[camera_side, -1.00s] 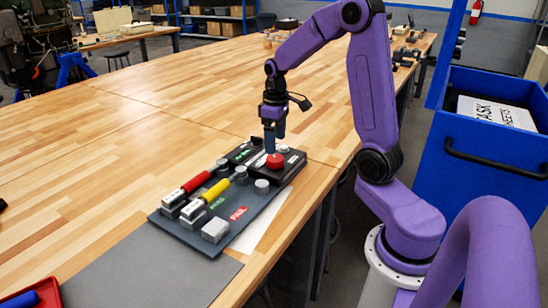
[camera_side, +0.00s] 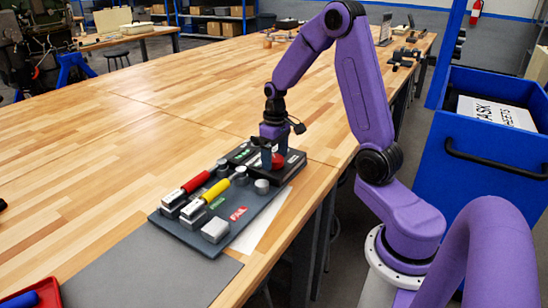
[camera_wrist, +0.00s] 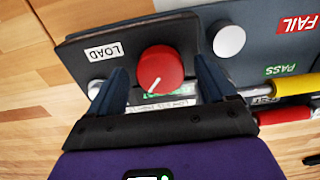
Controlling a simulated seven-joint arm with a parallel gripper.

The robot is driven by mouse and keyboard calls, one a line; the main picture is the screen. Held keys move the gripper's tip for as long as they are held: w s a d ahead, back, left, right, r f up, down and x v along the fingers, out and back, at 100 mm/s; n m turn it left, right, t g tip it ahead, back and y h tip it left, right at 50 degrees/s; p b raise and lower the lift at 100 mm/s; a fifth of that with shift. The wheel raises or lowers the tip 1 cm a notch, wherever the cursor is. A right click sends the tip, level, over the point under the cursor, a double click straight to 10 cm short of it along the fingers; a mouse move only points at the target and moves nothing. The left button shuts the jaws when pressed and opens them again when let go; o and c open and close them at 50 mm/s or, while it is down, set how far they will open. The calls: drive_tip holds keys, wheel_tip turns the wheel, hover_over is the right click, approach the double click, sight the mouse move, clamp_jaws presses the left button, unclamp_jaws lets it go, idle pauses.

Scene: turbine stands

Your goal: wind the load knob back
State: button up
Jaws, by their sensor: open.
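The red load knob (camera_wrist: 160,70) sits on a dark control box (camera_wrist: 195,28) with a white LOAD label (camera_wrist: 105,51) beside it. A white pointer line on the knob shows toward its lower left in the wrist view. My gripper (camera_wrist: 162,82) is open, with one dark finger on each side of the knob and a visible gap to it at least on the right. In the side view my gripper (camera_side: 272,160) is low over the box, and the knob (camera_side: 278,161) is partly hidden by a finger. I cannot tell whether either finger touches the knob.
The grey panel (camera_side: 180,240) carries a red-handled lever (camera_side: 195,184), a yellow-handled lever (camera_side: 216,187), green PASS (camera_wrist: 280,69) and red FAIL (camera_wrist: 298,23) labels and pale round buttons (camera_wrist: 229,39). A red tray (camera_side: 45,293) stands at the front left.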

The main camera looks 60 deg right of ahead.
drive_tip(key=shift+f, duration=0.55)
drive_tip(key=c, duration=1.2)
drive_tip(key=n, duration=0.3)
drive_tip(key=shift+o, duration=0.3)
drive_tip(key=n, duration=0.4)
drive_tip(key=shift+n, duration=0.3)
drive_tip(key=o, duration=1.3)
drive_tip(key=shift+c, duration=0.2)
drive_tip(key=shift+d+r, duration=0.1)
drive_tip(key=shift+d, duration=0.05)
drive_tip(key=shift+c, duration=1.2)
